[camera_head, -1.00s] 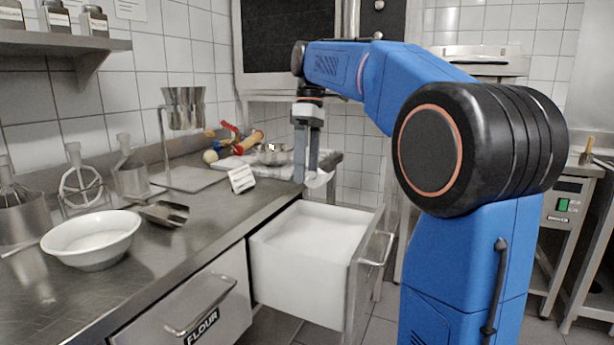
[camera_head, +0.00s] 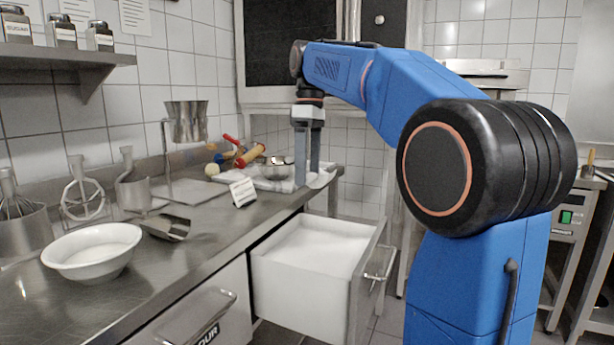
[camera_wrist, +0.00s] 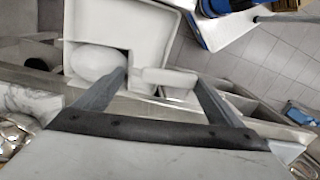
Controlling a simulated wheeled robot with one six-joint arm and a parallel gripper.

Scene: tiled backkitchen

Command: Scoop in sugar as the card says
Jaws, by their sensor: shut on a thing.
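My gripper (camera_head: 308,185) points down above the far edge of the open white drawer (camera_head: 283,272), at the counter's edge. Its fingers are shut on a small white thing (camera_head: 321,180), which also shows between the fingertips in the wrist view (camera_wrist: 168,79); I cannot tell its full shape. White contents (camera_head: 320,245) lie in the drawer. The small white card (camera_head: 243,192) leans on the counter, its text too small to read. A white bowl (camera_head: 92,268) stands at the near left. A metal scoop (camera_head: 168,228) lies beside it.
A closed drawer (camera_head: 190,310) with a partly visible label is left of the open one. Whisk and mixer attachments (camera_head: 82,195) stand by the wall. A metal bowl (camera_head: 275,168) and a rolling pin (camera_head: 251,156) lie near my gripper. Jars (camera_head: 60,32) stand on the shelf.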

